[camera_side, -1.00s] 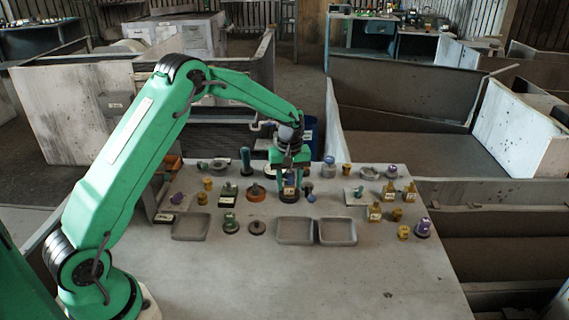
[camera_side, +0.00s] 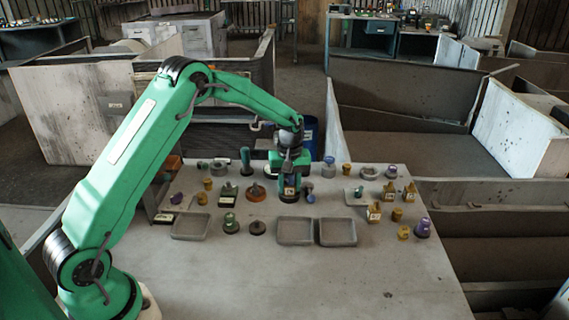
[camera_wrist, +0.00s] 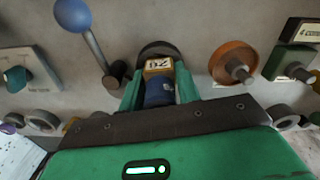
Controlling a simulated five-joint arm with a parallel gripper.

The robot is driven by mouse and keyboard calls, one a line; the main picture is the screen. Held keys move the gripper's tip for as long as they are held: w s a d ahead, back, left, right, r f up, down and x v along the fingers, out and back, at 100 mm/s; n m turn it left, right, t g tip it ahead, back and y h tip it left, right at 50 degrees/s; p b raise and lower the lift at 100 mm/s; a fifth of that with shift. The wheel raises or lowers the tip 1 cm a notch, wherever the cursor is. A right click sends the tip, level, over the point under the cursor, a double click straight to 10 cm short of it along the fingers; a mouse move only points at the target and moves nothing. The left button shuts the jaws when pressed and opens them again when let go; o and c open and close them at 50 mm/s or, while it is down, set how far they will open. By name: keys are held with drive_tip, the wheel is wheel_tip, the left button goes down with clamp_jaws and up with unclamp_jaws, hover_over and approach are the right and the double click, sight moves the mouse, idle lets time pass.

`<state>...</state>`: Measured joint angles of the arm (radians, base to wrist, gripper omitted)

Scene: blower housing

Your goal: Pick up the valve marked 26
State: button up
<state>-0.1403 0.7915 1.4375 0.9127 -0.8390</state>
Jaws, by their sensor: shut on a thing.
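The valve marked 26 (camera_wrist: 160,88) is a dark blue piece with a tan label reading 26, upside down in the wrist view. It also shows small in the side view (camera_side: 289,191), low between my fingers. My gripper (camera_wrist: 160,92) has its green fingers shut on the valve, one on each side. In the side view my gripper (camera_side: 289,188) is straight down over the table behind the trays. A dark round base shows beyond the label in the wrist view. I cannot tell whether the valve touches the table.
Close by are a blue-knobbed lever (camera_wrist: 92,42) and an orange round part (camera_wrist: 232,64). Two grey trays (camera_side: 294,243) (camera_side: 337,244) stand in front, and another tray (camera_side: 190,237) is at left. Several yellow and purple valves are at right. The table's front (camera_side: 300,290) is mostly clear.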

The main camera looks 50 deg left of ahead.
drive_tip(key=shift+r, duration=0.2)
drive_tip(key=shift+r, duration=1.3)
clamp_jaws()
drive_tip(key=s+d+r, duration=0.4)
drive_tip(key=d+r, duration=0.4)
drive_tip(key=d, duration=0.2)
drive_tip(key=shift+s+d, duration=0.3)
drive_tip(key=shift+d, duration=0.1)
drive_tip(key=shift+d, duration=0.1)
